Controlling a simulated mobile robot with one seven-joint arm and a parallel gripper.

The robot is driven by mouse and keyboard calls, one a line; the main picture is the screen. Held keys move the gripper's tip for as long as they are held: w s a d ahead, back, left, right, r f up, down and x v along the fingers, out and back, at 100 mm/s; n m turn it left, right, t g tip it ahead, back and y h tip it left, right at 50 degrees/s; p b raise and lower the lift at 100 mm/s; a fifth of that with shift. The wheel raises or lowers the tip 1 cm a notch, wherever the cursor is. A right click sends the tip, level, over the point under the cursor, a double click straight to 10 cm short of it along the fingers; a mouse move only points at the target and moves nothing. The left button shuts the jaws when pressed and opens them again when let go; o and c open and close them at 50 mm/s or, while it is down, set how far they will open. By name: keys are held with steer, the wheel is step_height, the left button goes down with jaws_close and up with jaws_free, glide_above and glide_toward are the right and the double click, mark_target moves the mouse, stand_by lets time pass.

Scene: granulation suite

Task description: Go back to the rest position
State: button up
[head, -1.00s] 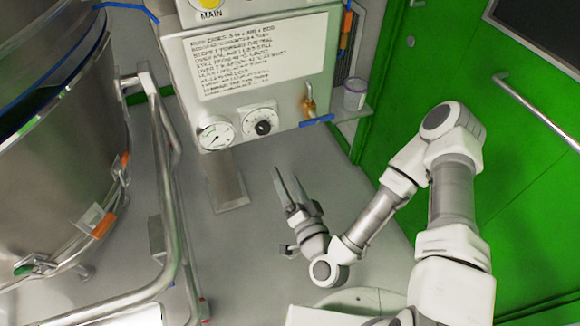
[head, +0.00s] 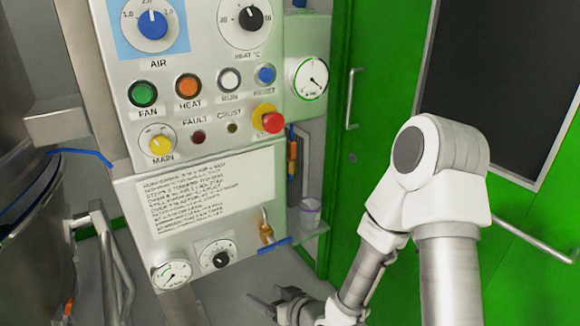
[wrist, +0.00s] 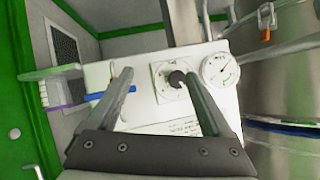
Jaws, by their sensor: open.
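My gripper (head: 264,300) is low in the head view, below the control panel and partly cut off by the bottom edge. In the wrist view my gripper (wrist: 158,90) has its two fingers spread apart, with nothing between them. Beyond the fingers is the lower panel (wrist: 135,75) with a black dial knob (wrist: 178,78) and a round gauge (wrist: 220,69). The fingers look apart from the panel. In the head view the same dial (head: 218,255) and gauge (head: 172,274) sit at the panel's lower edge.
A steel vessel (head: 30,240) and a metal rail (head: 108,260) stand at the left. A brass valve with a blue handle (head: 272,243) juts from the panel. A small jar (head: 310,212) sits on a side shelf. A green door (head: 375,70) with a handle is behind my arm.

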steer(key=s+d+r+m+g+h, duration=0.15)
steer(key=d+r+h, duration=0.65)
steer(key=d+r, duration=0.85)
steer(key=s+d+r+m+g, duration=0.1)
steer(key=s+r+m, duration=0.1)
steer(key=s+r, duration=0.45)
steer(key=s+d+r+m+g, duration=0.15)
steer(key=s+r, duration=0.25)
steer(key=s, duration=0.6)
step_height(320, 180, up, 17)
steer(key=p, duration=1.7)
steer(key=shift+w+d+t, duration=0.15)
steer(key=shift+w+t, duration=0.05)
steer(key=shift+t, duration=0.1)
